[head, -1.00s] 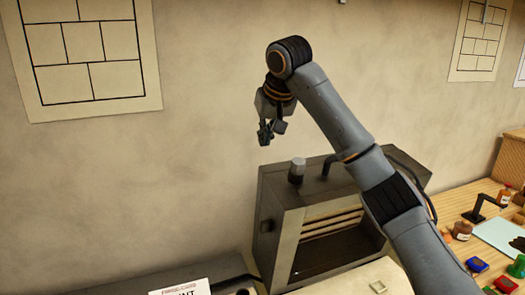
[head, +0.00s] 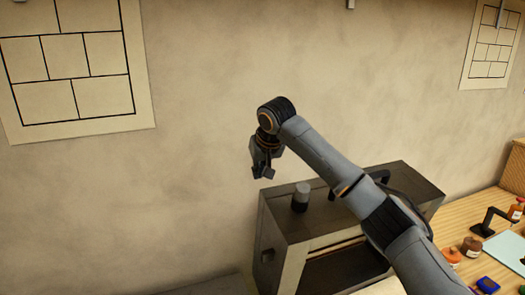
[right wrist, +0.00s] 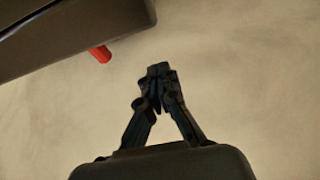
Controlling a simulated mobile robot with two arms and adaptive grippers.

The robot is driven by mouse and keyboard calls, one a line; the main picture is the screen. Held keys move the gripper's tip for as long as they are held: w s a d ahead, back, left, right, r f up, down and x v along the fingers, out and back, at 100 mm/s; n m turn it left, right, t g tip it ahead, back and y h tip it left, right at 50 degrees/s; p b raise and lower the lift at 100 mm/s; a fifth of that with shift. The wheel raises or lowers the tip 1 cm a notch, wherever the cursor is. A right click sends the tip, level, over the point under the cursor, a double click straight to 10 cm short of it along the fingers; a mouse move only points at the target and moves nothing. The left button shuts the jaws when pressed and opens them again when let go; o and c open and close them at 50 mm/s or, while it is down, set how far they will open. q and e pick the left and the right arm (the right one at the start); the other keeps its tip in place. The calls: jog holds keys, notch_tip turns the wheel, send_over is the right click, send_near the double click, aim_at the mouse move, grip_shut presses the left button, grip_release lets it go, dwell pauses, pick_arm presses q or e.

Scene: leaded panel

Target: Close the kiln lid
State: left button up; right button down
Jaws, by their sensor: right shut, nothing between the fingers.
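The kiln (head: 285,247) is a dark grey box against the wall, with an open front showing a dark inside. A pale flat panel (head: 382,287) shows below the opening at the bottom edge; I cannot tell whether it is the lid. My right gripper (head: 263,174) hangs in the air above and left of the kiln's top left corner, shut and empty. Its closed fingers also show in the right wrist view (right wrist: 158,72). My right arm crosses in front of the kiln and hides part of its opening. My left gripper is not in view.
A grey-capped post (head: 301,197) stands on the kiln's top, near the gripper. In the right wrist view a dark body with a red peg (right wrist: 100,54) is at upper left. Small jars (head: 471,247) stand on the wooden bench at right.

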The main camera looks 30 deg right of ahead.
aim_at(264, 190)
jog(key=s, duration=0.1)
jog(key=s+p, duration=0.1)
jog(key=s, duration=0.1)
jog(key=shift+s+a+f, duration=0.2)
jog(key=shift+s, duration=0.3)
jog(key=shift+f, duration=0.1)
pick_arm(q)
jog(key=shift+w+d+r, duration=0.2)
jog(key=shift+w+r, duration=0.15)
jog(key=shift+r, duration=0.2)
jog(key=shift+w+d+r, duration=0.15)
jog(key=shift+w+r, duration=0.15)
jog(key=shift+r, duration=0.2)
pick_arm(e)
jog(key=shift+w+f, duration=0.1)
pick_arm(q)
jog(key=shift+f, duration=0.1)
